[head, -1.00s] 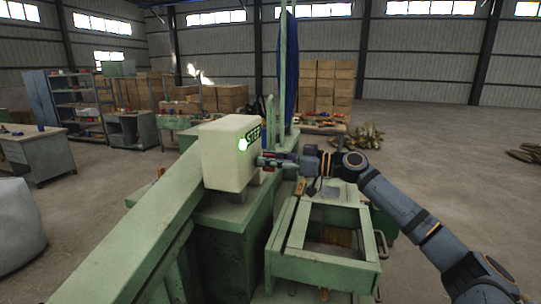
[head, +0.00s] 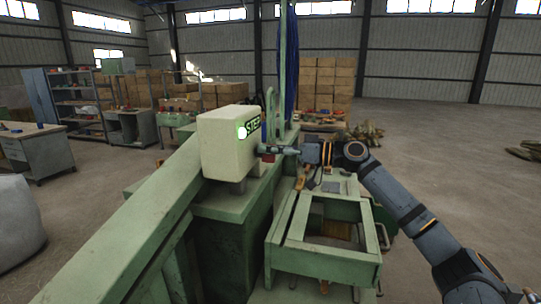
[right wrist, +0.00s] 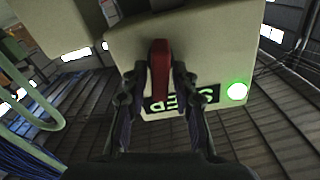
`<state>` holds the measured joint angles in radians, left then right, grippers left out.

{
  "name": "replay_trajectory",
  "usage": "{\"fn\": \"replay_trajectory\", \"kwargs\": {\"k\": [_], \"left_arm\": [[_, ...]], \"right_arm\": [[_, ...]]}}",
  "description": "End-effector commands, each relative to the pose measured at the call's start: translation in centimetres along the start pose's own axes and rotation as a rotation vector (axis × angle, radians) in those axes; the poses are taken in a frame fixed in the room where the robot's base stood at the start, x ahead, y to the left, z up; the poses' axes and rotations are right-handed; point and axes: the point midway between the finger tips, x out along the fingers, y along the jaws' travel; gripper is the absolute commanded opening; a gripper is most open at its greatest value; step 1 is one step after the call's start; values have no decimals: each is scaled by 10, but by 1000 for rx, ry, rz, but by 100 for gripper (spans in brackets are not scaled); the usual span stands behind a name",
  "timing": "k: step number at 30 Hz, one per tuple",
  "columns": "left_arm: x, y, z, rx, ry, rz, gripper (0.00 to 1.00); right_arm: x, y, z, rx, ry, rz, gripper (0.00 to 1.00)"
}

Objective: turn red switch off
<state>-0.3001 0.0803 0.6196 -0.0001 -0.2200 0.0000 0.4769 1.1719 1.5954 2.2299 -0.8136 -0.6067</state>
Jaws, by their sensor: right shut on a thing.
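The red switch (right wrist: 160,70) is a red lever on the face of a cream control box (right wrist: 215,35). In the right wrist view it stands between my fingertips, beside a dark label (right wrist: 205,97) with pale letters and a lit green lamp (right wrist: 237,91). The same box (head: 222,150) shows in the head view with its green lamp (head: 242,132) lit. My right gripper (head: 262,149) reaches the box's right face from the right. In the right wrist view its fingers (right wrist: 160,78) are shut on the red switch. The switch's base is partly hidden. My left gripper is out of view.
The box sits on a green machine (head: 225,205) with a long sloping beam (head: 140,220) at the left. A green frame (head: 320,255) stands below my right arm. Open floor (head: 440,180) lies to the right. Shelves and cartons (head: 325,85) stand farther back.

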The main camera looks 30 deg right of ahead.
Motion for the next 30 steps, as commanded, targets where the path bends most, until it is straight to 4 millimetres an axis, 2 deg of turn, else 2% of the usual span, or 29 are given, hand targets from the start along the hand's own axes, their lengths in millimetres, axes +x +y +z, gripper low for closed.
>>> {"fn": "replay_trajectory", "kwargs": {"k": [1,9,30], "left_arm": [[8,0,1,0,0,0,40],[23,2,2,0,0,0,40],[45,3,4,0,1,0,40]], "right_arm": [[0,1,2,41,5,-1,0],[0,5,2,297,5,-1,0],[0,11,5,956,3,-2,0]]}}
